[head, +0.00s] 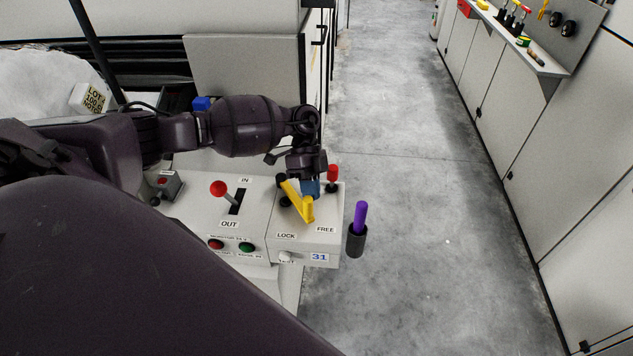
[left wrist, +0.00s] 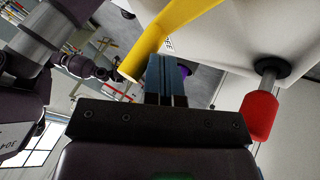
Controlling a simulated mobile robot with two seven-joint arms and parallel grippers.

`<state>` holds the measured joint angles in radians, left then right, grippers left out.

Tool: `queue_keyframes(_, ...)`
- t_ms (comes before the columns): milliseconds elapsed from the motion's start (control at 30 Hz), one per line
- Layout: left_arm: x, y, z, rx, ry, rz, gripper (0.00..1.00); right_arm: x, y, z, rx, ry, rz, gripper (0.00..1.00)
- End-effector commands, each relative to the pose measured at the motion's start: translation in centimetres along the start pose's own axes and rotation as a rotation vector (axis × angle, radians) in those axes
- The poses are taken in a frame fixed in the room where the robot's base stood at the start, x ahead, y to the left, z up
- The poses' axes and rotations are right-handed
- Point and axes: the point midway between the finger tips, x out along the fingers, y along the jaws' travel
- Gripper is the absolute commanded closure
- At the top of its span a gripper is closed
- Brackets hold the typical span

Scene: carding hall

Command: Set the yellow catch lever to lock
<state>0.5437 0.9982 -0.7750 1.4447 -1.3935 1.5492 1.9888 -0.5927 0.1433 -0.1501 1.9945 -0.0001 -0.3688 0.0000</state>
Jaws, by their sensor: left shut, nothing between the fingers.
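The yellow catch lever (head: 297,200) is on the pale control box at the centre. Its free end lies above and between the LOCK label (head: 286,236) and the FREE label (head: 325,229). My left gripper (head: 311,188) is at the lever's right side, its blue fingertips shut and empty. In the left wrist view, the yellow lever (left wrist: 160,42) passes close beside and behind the shut fingertips (left wrist: 167,80). I cannot tell whether they touch. The lever's pivot is partly hidden. My right gripper is out of view.
A red-knobbed lever (head: 218,188) stands in the IN/OUT slot to the left. A red-capped post (head: 333,174) is just right of the gripper. A purple handle (head: 360,217) in a black holder is at the box's right. The aisle floor (head: 420,200) is clear.

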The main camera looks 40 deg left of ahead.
Motion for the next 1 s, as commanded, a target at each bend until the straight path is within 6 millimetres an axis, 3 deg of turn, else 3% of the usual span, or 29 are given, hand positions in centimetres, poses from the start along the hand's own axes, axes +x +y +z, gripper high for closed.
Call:
queue_keyframes(200, 0.3, 2.3, 1.0, 0.161, -0.09, 0.087, 1.0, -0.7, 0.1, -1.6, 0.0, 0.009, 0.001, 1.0)
queue_keyframes(500, 0.8, 4.7, 2.8, 0.361, -0.194, 0.194, 1.0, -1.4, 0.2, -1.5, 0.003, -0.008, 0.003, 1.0)
queue_keyframes(1000, 0.8, 6.3, 4.7, 0.525, -0.28, 0.279, 1.0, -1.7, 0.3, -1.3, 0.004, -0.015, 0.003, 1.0)
